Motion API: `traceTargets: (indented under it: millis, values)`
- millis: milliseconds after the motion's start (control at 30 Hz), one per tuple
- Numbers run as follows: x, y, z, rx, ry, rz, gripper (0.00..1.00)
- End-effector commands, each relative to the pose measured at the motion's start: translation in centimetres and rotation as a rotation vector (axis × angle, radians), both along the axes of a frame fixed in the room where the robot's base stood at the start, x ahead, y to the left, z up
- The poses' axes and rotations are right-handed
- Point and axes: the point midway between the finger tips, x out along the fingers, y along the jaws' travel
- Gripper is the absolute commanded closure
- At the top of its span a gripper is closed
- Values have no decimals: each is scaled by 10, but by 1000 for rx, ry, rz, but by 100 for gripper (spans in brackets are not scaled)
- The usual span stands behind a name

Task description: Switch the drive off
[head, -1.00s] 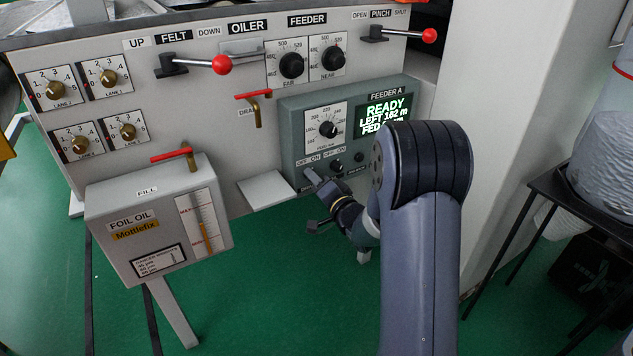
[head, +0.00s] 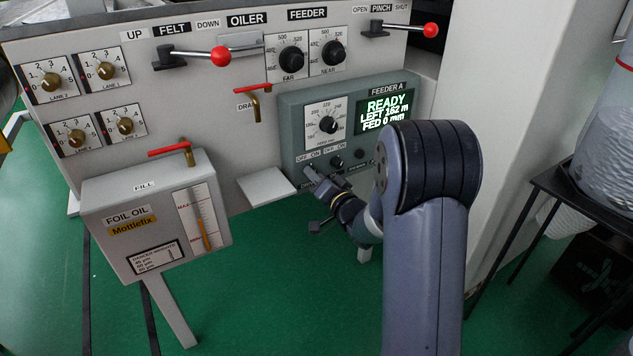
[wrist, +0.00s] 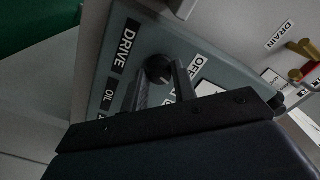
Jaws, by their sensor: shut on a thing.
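The grey-green FEEDER A box (head: 290,128) carries a lit display (head: 383,112) reading READY, LEFT 162 m, FED 0 mm. Two small black switches sit under OFF/ON labels (head: 307,155). In the wrist view, the DRIVE label (wrist: 123,50) lies beside a round black switch knob (wrist: 158,68), with OFF (wrist: 195,65) on its other side. My gripper (wrist: 161,82) is shut on this drive switch, one finger on each side. In the head view my gripper (head: 309,172) is at the box's lower left, covering the switch. Its setting cannot be told.
The oil switch (head: 336,161) is close to the right. A pale shelf (head: 265,187) juts out at the left. The foil oil tank (head: 150,215), drain tap (head: 255,100) and red-knobbed levers (head: 221,56) are farther off. Green floor below is clear.

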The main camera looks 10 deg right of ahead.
Motion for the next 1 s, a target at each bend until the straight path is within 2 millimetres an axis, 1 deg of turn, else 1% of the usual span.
traceTargets:
  millis: [100,600,800,1000]
  values:
    - [0,0,-4,-104,-35,0,96]
    - [0,0,-3,-536,-175,-1,96]
    - [0,0,-2,-662,-214,-1,96]
    - [0,0,-2,-742,-240,1,96]
